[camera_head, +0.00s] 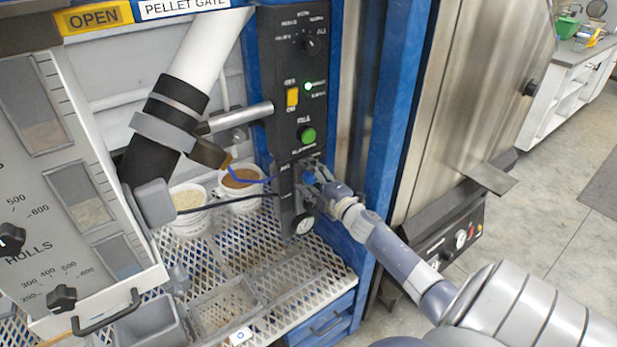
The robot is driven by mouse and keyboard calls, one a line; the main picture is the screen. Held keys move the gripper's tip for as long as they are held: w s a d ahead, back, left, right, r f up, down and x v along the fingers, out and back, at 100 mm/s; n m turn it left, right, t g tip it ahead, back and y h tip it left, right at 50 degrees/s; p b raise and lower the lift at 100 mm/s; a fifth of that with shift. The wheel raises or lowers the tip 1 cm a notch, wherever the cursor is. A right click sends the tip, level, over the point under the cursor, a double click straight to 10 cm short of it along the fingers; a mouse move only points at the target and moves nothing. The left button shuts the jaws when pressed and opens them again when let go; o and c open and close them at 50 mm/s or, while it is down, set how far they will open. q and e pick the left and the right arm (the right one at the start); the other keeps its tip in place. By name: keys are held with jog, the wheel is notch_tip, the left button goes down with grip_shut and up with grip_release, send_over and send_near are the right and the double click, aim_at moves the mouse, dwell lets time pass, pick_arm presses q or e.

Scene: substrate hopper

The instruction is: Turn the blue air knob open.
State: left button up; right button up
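The blue air knob (309,178) is on the lower part of the black control panel (291,100), below the green button. Only a small patch of blue shows between the fingers. My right gripper (312,174) comes in from the lower right and is at the knob, with its fingers around or just in front of it. I cannot tell whether the fingers press on the knob or how far it is turned. A round gauge (304,224) sits just below the gripper. My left gripper is not in view.
A black hose with a white pipe (205,50) and two white buckets (188,212) are left of the panel. A perforated metal shelf (285,290) lies below. Open floor (550,230) is at right.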

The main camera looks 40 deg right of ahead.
jog(key=s+a, duration=0.1)
jog(key=s, duration=1.1)
jog(key=shift+a, duration=0.15)
dwell(0.3)
